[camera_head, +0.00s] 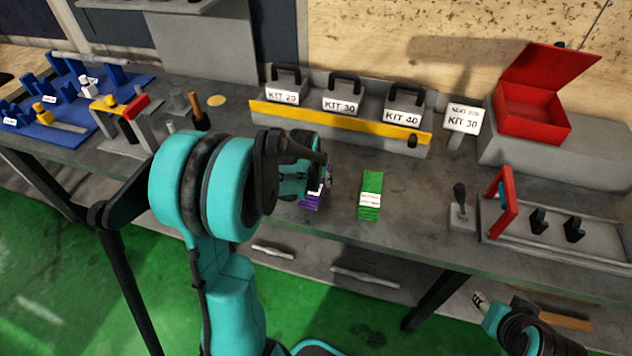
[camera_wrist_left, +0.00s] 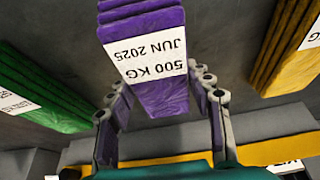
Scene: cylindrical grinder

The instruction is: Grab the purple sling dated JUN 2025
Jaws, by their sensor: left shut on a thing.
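The purple sling (camera_wrist_left: 150,60) is a folded stack with a white label that reads upside down "500 KG JUN 2025" in the left wrist view. In the head view the purple sling (camera_head: 310,199) shows only partly below my left gripper (camera_head: 322,177). In the left wrist view the fingers of my left gripper (camera_wrist_left: 158,88) lie on both sides of the sling, shut on it. The sling appears to be at the table surface. My right gripper (camera_head: 482,300) shows at the bottom right of the head view, low in front of the table; its opening is unclear.
A green sling (camera_head: 371,190) lies right of the purple one. A yellow sling (camera_wrist_left: 292,50) is on its other side, hidden in the head view. Behind stand kit boxes (camera_head: 343,98) with a yellow front bar (camera_head: 340,122). A red open box (camera_head: 533,110) is at right.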

